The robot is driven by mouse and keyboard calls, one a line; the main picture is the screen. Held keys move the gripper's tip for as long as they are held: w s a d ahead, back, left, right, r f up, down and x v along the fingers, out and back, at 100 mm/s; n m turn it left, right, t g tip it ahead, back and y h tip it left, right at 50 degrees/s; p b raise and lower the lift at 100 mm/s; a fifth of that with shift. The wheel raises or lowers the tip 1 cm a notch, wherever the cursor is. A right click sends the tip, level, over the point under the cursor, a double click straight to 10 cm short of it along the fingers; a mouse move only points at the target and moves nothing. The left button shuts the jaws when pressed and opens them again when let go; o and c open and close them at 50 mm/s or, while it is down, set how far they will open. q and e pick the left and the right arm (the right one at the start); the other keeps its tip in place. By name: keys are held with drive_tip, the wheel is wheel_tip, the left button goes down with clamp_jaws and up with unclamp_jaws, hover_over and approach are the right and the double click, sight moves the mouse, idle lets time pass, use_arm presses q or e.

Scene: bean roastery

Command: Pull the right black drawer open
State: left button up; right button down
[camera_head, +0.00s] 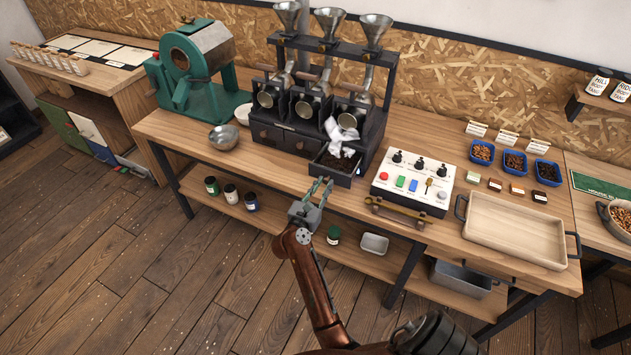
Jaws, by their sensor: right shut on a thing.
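The right black drawer (342,179) of the black three-funnel roaster (318,131) stands pulled out toward me. Dark beans or grounds (334,162) lie in it. A crumpled white thing (341,137) is at its back, and I cannot tell exactly what it is. My right gripper (319,188) is at the front of this drawer, its fingers shut on what seems to be the handle, which the fingers hide. The other drawers (262,134), to the left, look closed. My left gripper is not in view.
A switch panel (413,180), a wooden tray (513,229) and blue bean trays (515,162) stand to the right. A metal bowl (223,137) and a green machine (197,68) stand left. Jars (231,193) are on the lower shelf (290,205). The floor in front is clear.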

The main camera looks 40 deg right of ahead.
drive_tip(key=shift+r, duration=0.1)
drive_tip(key=c, duration=2.2)
unclamp_jaws()
drive_tip(key=o, duration=0.4)
drive_tip(key=shift+o, duration=0.2)
drive_tip(key=shift+r, duration=0.3)
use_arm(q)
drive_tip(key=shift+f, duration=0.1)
use_arm(e)
wheel_tip(320, 180, up, 9)
drive_tip(key=shift+r, duration=0.15)
